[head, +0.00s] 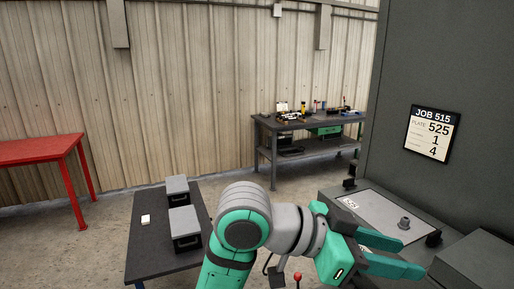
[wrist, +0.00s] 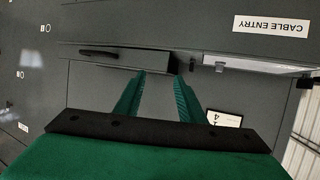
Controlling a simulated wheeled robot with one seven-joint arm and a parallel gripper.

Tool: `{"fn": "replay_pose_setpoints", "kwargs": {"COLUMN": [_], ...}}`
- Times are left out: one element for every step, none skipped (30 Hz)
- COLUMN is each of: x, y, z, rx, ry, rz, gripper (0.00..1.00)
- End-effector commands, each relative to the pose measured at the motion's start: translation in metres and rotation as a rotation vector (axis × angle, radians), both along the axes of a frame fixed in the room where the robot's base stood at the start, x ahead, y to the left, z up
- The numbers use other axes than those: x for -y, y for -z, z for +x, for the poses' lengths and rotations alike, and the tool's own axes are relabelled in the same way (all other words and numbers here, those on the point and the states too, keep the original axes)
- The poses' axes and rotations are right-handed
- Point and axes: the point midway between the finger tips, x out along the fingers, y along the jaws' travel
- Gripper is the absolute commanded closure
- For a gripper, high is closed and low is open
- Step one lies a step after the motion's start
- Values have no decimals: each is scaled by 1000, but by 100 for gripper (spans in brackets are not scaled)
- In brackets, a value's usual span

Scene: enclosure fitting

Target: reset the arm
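My arm reaches across the middle front of the head view, bent at a green and grey joint. My gripper (head: 408,256) is at its right end, in front of the grey cabinet. Its two green fingers are apart, with nothing visible between them. In the wrist view my gripper (wrist: 158,88) also shows open and empty. Its fingertips are near a dark handle-like bar on a grey face; I cannot tell whether they touch it.
A grey cabinet (head: 440,60) with a job card (head: 432,134) fills the right. A light plate (head: 375,212) with a knob lies beside my gripper. A dark table (head: 155,245) with two grey boxes stands left of my arm. A workbench (head: 310,122) and red table (head: 35,150) stand farther back.

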Motion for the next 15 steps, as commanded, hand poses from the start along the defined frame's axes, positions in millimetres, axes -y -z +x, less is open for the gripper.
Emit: {"fn": "replay_pose_setpoints", "kwargs": {"x": [1,2,1,1,1,2,2,2,3,3,3,4,4,5,6], "y": [2,2,4,4,5,7,8,9,10,12,14,16,18,20,24], "z": [2,4,7,9,10,13,16,18,21,23,26,29,32,35,40], "rx": [-10,-14,-21,-26,-30,-38,-43,-51,-59,-65,-72,-83,-91,-101,-114], "ry": [-6,-12,-22,-28,-34,-44,-52,-59,-69,-78,-87,-100,-110,-122,-138], "rz": [-19,-29,-43,-54,-66,-84,-96,-110,-128,-143,-158,-180,-196,-216,-243], "gripper": [64,64,64,64,64,64,64,64,64,64,64,64,64,64,64]}}
